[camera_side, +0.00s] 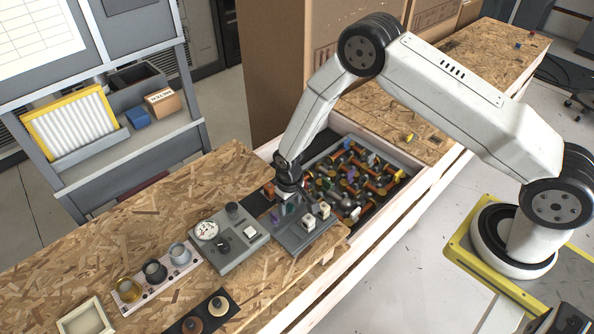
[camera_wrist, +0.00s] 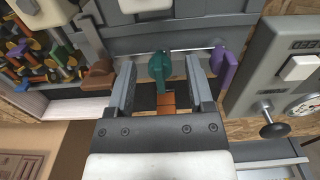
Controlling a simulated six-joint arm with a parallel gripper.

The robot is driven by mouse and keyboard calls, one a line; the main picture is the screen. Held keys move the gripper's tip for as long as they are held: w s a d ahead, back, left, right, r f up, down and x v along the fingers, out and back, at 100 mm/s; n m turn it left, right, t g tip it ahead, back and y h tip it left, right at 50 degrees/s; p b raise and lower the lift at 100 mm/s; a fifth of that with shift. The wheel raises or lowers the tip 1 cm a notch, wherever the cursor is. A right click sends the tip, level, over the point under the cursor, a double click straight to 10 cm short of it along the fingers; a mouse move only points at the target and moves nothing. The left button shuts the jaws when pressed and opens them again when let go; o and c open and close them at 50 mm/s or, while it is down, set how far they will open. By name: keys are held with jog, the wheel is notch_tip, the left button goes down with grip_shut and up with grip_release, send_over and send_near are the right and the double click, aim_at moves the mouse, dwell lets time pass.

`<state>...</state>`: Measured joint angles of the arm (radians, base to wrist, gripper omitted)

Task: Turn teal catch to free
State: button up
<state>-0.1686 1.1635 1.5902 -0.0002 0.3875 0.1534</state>
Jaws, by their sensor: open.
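The teal catch (camera_wrist: 160,68) is a rounded teal knob on a thin metal rod along the grey fixture. In the wrist view it sits between and just beyond the fingertips of my open gripper (camera_wrist: 160,72), with no visible grip on it. In the side view my gripper (camera_side: 288,192) points down over the grey fixture (camera_side: 305,235), and the teal catch (camera_side: 290,209) shows small beside it. A purple catch (camera_wrist: 226,68) is on the same rod, just right of my right finger.
A grey panel with a dial (camera_side: 207,230) and white switch stands left of the fixture. A bin of mixed coloured parts (camera_side: 350,175) lies behind it. A strip with several cups (camera_side: 155,272) is on the wooden bench at left. Bare bench shows at left (camera_side: 60,240).

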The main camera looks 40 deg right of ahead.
aim_at(290, 203)
jog(key=shift+r, duration=0.1)
jog(key=shift+r, duration=3.8)
jog(key=shift+d+r, duration=0.15)
jog(key=shift+r, duration=0.35)
jog(key=s+d+r+t, duration=0.1)
jog(key=s+d+r, duration=0.2)
jog(key=s+r, duration=0.5)
jog(key=s+d+r+t, duration=0.1)
jog(key=s+d+r, duration=0.3)
jog(key=s+r, duration=0.5)
jog(key=shift+d+t, duration=0.2)
jog(key=shift+t, duration=0.1)
